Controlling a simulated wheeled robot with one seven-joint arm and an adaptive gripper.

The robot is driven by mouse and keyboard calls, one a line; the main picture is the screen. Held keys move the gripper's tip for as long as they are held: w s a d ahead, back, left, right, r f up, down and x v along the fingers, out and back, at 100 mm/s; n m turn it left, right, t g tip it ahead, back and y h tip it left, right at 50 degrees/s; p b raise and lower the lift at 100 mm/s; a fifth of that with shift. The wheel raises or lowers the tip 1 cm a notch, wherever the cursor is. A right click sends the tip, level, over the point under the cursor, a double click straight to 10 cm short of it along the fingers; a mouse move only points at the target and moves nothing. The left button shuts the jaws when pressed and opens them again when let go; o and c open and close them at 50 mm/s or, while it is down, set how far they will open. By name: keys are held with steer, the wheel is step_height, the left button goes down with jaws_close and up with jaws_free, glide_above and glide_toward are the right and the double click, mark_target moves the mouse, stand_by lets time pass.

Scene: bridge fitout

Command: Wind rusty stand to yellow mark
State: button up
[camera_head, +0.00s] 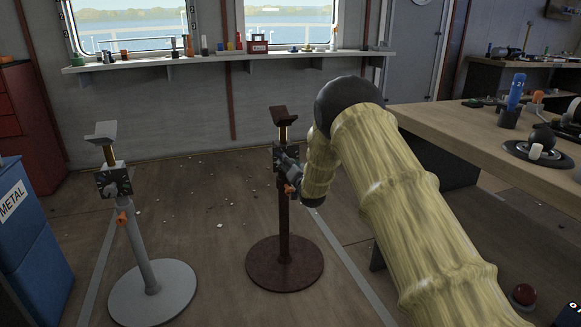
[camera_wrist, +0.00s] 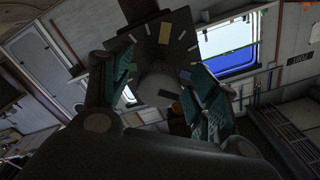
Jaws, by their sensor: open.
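The rusty stand (camera_head: 284,225) stands upright on its round base, with a dark winding box below its brass rod and V-shaped head. My arm reaches to this box, and my gripper (camera_head: 291,170) is at it, partly hidden by my sleeve. In the wrist view my gripper (camera_wrist: 168,88) is open, with green-padded fingers on either side of a round grey knob (camera_wrist: 156,82). I cannot tell whether the pads touch it. A dark dial plate (camera_wrist: 158,42) behind the knob carries white and coloured marks. A tan-yellow mark (camera_wrist: 165,33) shows above the knob, and another yellowish strip (camera_wrist: 171,109) below.
A similar grey stand (camera_head: 147,255) is on the left, near a blue metal bin (camera_head: 30,250). A wooden workbench (camera_head: 455,135) with tools is on the right. A shelf of small items (camera_head: 215,60) runs under the windows. Small debris dots the floor behind the stands.

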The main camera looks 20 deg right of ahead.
steer(key=c, duration=1)
steer(key=shift+n, duration=0.3)
steer(key=n+p, duration=0.3)
steer(key=shift+d+r+n, duration=0.1)
steer(key=shift+r+n, duration=0.05)
steer(key=shift+n, duration=0.15)
steer(key=n+p, duration=0.2)
steer(key=n, duration=0.3)
steer(key=shift+d, duration=0.1)
steer(key=n+p, duration=0.1)
steer(key=n, duration=0.4)
steer(key=shift+n, duration=0.4)
steer(key=n, duration=0.5)
steer(key=shift+d, duration=0.1)
